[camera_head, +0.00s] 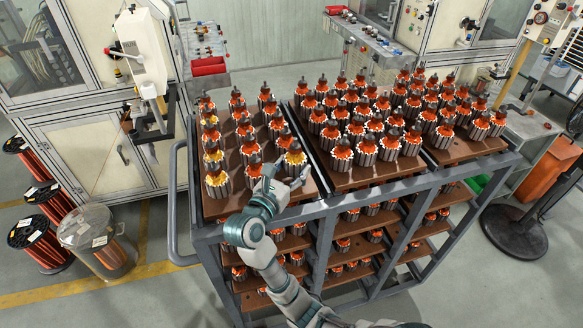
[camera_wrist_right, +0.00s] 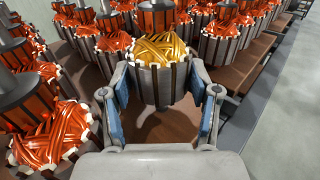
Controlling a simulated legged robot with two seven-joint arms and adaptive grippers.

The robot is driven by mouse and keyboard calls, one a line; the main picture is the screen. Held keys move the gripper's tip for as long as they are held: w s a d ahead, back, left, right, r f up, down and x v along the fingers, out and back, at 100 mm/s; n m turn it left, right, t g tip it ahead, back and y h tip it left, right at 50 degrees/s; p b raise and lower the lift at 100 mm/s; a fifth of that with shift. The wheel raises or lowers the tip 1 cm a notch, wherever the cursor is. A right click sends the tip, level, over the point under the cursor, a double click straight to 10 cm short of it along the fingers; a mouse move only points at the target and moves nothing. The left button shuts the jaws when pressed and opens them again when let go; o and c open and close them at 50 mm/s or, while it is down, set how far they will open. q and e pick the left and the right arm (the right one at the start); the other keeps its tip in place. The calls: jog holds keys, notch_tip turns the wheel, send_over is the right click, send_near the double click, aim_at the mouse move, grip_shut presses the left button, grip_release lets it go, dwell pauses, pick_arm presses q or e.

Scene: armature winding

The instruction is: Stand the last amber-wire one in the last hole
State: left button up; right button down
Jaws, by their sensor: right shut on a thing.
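My right gripper (camera_head: 284,178) is at the front of the left tray (camera_head: 222,208) on top of the cart. It is shut on an amber-wire armature (camera_head: 295,158). In the right wrist view the armature (camera_wrist_right: 160,62) is upright between the fingers (camera_wrist_right: 160,85), its amber winding on top and grey core below. I cannot tell if its lower end is seated in a hole. Other amber-wire armatures stand in the left column, one at the front corner (camera_head: 216,181) and one behind it (camera_head: 213,155). My left gripper is not in view.
Red-wire armatures (camera_head: 250,148) stand close behind and left of the held one. The trays to the right (camera_head: 372,172) are packed with red-wire armatures. The grey cart frame (camera_head: 345,200) runs along the front, with loaded shelves below. Wire spools (camera_head: 38,240) stand on the floor at left.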

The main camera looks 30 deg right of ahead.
jog(key=shift+f+b, duration=0.35)
jog(key=shift+f, duration=0.05)
jog(key=shift+c, duration=1)
grip_release()
